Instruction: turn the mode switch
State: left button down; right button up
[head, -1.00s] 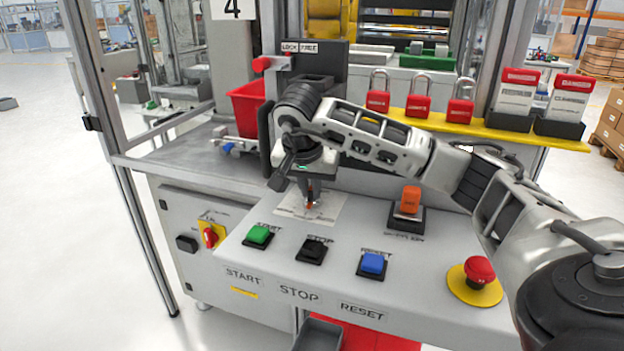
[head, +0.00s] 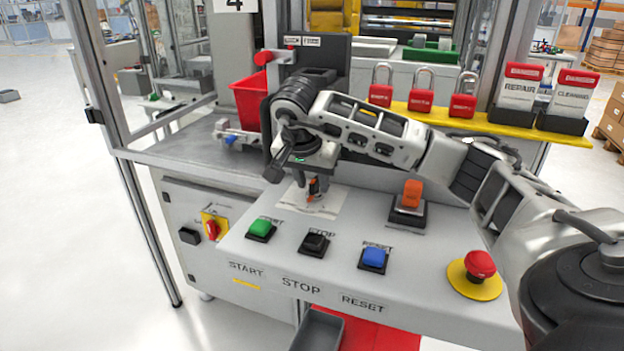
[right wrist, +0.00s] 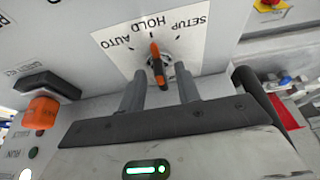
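The mode switch (right wrist: 157,62) is a small orange and black lever on a white plate marked AUTO, HOLD and SETUP. Its orange end points roughly at HOLD in the right wrist view. In the head view the switch (head: 314,187) stands on the sloped panel, partly hidden by my gripper. My right gripper (right wrist: 160,78) is open, with its two grey fingers apart and the lever showing between them. The fingertips look close to the plate; I cannot tell whether they touch the lever. In the head view my right gripper (head: 304,186) points down at the switch. My left gripper is not in view.
The panel carries a green START button (head: 261,228), a black STOP button (head: 314,242), a blue RESET button (head: 374,257), an orange push button (head: 412,192) and a red emergency stop (head: 480,264). Red padlocks (head: 421,100) hang on a yellow rail behind my arm.

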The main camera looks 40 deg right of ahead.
jog(key=shift+r, duration=0.1)
jog(key=shift+a+r, duration=0.2)
jog(key=shift+r, duration=0.15)
jog(key=p+v, duration=0.1)
jog(key=v, duration=1.4)
